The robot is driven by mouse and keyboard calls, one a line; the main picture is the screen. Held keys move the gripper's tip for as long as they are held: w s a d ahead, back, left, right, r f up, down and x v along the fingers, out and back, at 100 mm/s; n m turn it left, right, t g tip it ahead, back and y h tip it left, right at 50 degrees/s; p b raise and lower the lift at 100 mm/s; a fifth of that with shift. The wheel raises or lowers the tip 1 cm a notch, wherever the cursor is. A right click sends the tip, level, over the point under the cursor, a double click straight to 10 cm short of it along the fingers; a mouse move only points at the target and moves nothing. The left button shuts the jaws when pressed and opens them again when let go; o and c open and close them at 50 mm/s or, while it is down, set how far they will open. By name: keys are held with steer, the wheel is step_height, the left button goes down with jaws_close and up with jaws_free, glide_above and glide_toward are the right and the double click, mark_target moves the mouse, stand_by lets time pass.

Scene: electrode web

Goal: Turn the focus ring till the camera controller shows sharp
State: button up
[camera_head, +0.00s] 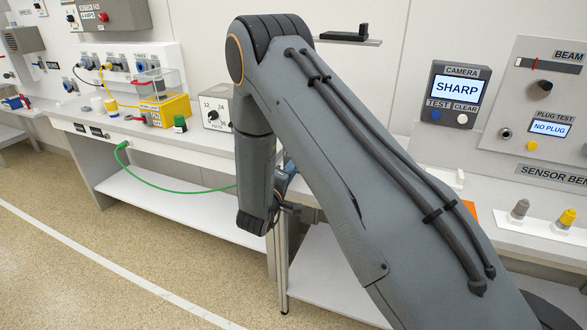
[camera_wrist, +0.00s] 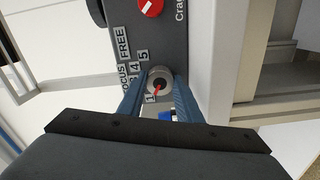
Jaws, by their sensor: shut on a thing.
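The camera controller (camera_head: 434,101) stands on the bench at the right in the head view, and its screen (camera_head: 457,88) reads SHARP. In the wrist view the focus ring (camera_wrist: 163,76) is a small round grey knob with a red pointer, beside a scale with numbers and the label FOCUS. My gripper (camera_wrist: 160,91) has its blue fingers on either side of the ring and is shut on it. In the head view my own arm hides the ring and most of the gripper.
In the wrist view a red knob (camera_wrist: 150,6) and a FREE label sit beyond the ring on the dark housing. In the head view a green cable (camera_head: 165,188) hangs along the bench front. A TEST button (camera_head: 436,115) and a CLEAR button (camera_head: 462,118) are on the controller.

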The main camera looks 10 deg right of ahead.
stand_by(0.3)
steer(key=o, duration=1)
steer(key=shift+o, duration=0.2)
